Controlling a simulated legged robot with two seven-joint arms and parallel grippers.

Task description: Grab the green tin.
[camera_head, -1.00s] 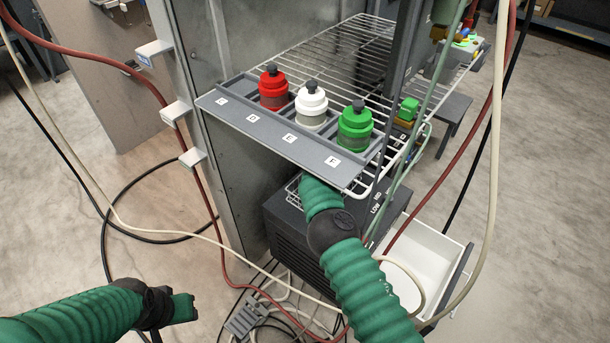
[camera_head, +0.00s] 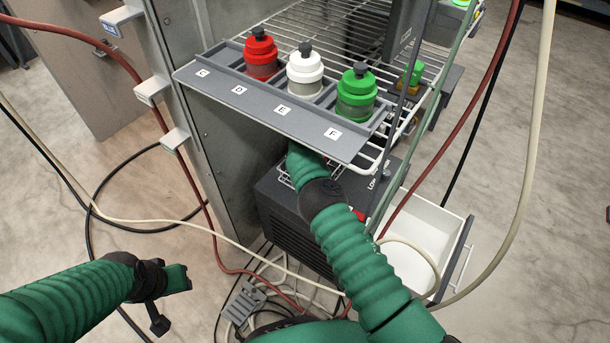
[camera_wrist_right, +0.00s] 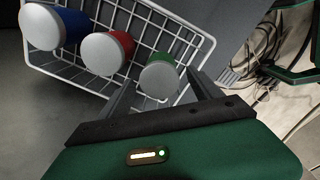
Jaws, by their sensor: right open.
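The green tin (camera_wrist_right: 166,57) shows in the right wrist view, with its pale round lid facing the camera. It stands in a white wire basket (camera_wrist_right: 66,72) at the right end of a row with a red tin (camera_wrist_right: 124,40) and a blue tin (camera_wrist_right: 72,24). My right gripper (camera_wrist_right: 160,79) is open, with one finger on each side of the green tin; contact cannot be told. In the head view my right arm reaches under the shelf, which hides that gripper and the tins. My left gripper (camera_head: 170,298) hangs at the lower left, away from the tins.
A grey ledge (camera_head: 240,103) above my right arm carries red (camera_head: 261,58), white (camera_head: 305,72) and green-capped (camera_head: 356,95) bottles. A dark heater box (camera_head: 290,225) and an open white drawer (camera_head: 425,235) are below. Hoses and cables hang around both arms.

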